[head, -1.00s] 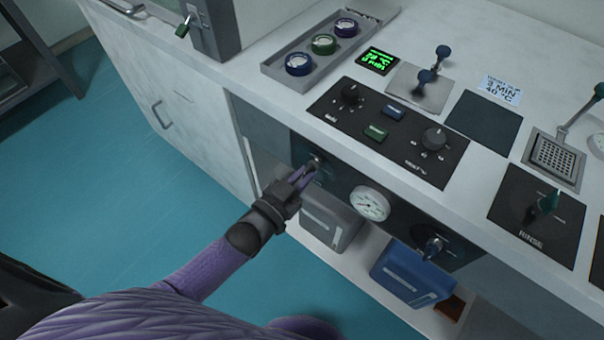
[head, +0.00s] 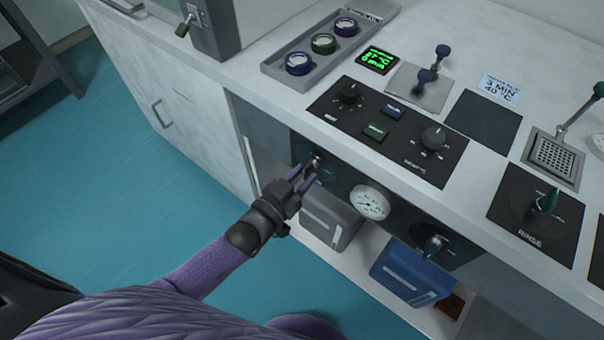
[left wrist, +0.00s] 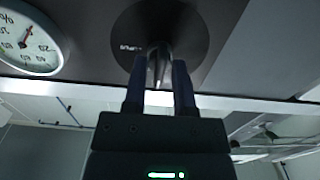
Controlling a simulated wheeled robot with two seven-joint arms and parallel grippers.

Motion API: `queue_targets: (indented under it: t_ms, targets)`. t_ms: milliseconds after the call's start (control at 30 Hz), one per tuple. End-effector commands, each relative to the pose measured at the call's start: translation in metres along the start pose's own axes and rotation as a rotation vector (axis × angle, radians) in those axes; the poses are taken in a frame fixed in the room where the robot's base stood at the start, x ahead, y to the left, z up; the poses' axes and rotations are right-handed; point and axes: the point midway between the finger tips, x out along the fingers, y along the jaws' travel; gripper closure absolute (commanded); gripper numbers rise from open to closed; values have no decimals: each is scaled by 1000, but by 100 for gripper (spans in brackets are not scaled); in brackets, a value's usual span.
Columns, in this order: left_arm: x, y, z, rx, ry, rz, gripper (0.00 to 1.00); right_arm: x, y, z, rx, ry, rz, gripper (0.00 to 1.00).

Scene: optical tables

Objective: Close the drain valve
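The left valve (head: 316,162) on the dark front panel has a round black plate and a small metal handle. Its label is too small to read. My left gripper (head: 301,176) is in front of this valve, its two fingers spread apart. In the left wrist view the handle (left wrist: 159,66) lies between and just beyond the fingertips (left wrist: 158,80), with a gap showing between the fingers. Whether a finger touches the handle cannot be told. A second valve (head: 433,245) sits further right on the same panel. My right gripper is not in view.
A round gauge (head: 370,202) sits on the panel right of the gripper. A grey container (head: 331,218) and a blue container (head: 408,274) stand on the shelf below. The counter above carries a control panel (head: 388,133) with knobs. Open floor lies left.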

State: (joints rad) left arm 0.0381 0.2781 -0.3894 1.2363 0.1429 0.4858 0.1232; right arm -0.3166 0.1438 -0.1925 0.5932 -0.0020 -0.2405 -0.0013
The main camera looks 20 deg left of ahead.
Motion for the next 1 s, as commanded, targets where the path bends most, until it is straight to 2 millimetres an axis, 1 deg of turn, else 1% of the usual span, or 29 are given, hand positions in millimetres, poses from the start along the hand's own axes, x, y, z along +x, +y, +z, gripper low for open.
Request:
queue_targets:
  t_ms: [67,267,367,467,600,700,800,900,1000]
  targets:
    - [0,0,0,0,1,0,52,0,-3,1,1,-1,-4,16]
    - [0,0,-1,1,2,0,52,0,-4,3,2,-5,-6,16]
    - [-5,0,-1,1,1,0,52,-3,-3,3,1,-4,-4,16]
    - [-25,0,-3,2,-1,0,52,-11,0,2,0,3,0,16]
    - [-63,0,-3,1,-2,0,52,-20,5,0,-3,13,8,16]
    - [-83,0,-2,2,-2,0,52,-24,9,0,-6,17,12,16]
    - [-95,0,-1,1,0,0,52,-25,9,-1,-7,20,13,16]
    - [-99,0,-1,1,2,0,52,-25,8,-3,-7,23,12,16]
    - [-100,0,0,1,2,0,52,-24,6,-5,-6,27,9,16]
